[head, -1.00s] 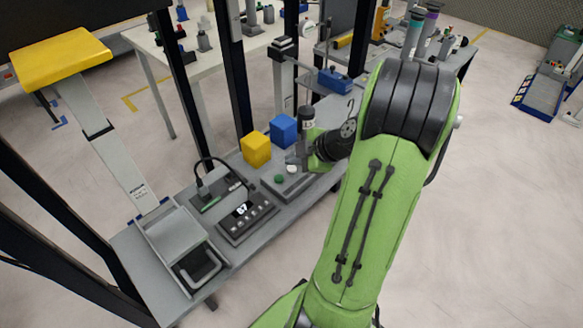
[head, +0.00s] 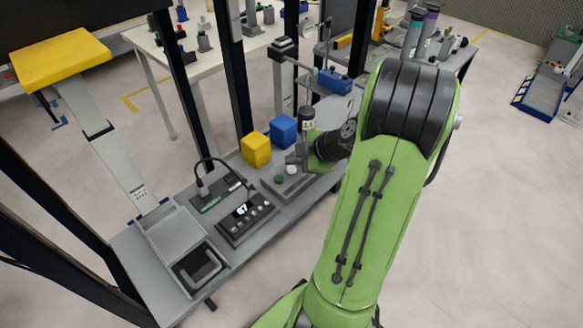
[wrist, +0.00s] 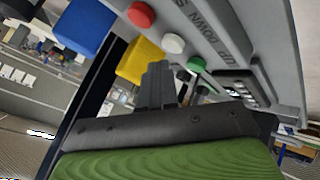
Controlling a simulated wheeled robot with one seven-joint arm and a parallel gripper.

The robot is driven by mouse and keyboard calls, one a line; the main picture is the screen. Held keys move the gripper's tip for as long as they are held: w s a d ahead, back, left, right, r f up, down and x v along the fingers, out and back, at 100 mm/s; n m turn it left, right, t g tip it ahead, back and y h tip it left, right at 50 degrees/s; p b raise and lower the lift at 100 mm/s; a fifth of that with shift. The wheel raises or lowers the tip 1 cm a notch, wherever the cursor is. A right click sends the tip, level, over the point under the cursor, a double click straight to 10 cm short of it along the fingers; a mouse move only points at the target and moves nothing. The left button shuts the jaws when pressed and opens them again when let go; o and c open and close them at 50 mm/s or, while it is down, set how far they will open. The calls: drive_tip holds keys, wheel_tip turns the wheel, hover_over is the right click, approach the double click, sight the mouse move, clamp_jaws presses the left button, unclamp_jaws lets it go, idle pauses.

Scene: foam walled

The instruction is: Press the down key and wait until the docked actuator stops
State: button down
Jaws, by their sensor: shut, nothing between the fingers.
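A grey key box (head: 288,184) on the bench carries a green key (head: 279,178) and a white key (head: 292,170). In the wrist view, the green key (wrist: 197,63), white key (wrist: 173,43) and red key (wrist: 140,14) stand in a row beside the words UP, DOWN and S-something, the last cut off. The white key looks level with DOWN. My gripper (wrist: 165,68) is shut and empty, its tips close to the white key; contact cannot be told. It also shows in the head view (head: 291,160). A grey column with a yellow top (head: 60,58) leans at the left.
A control unit (head: 246,217) with a display that seems to read 67 sits left of the key box. A yellow block (head: 256,149) and a blue block (head: 284,130) stand behind it. A grey tray (head: 172,238) lies at the bench's left end. Dark frame posts rise around the bench.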

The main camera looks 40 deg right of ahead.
sight(294, 170)
idle(0.4)
drive_tip(key=shift+f+b, duration=0.45)
drive_tip(key=shift+b, duration=0.35)
drive_tip(key=shift+f+b, duration=0.4)
drive_tip(key=shift+b, duration=0.2)
drive_tip(key=shift+r, duration=0.15)
idle(0.5)
drive_tip(key=shift+r+p, duration=0.4)
drive_tip(key=shift+r, duration=0.35)
drive_tip(key=shift+r+p, duration=1.5)
drive_tip(key=shift+r, duration=1)
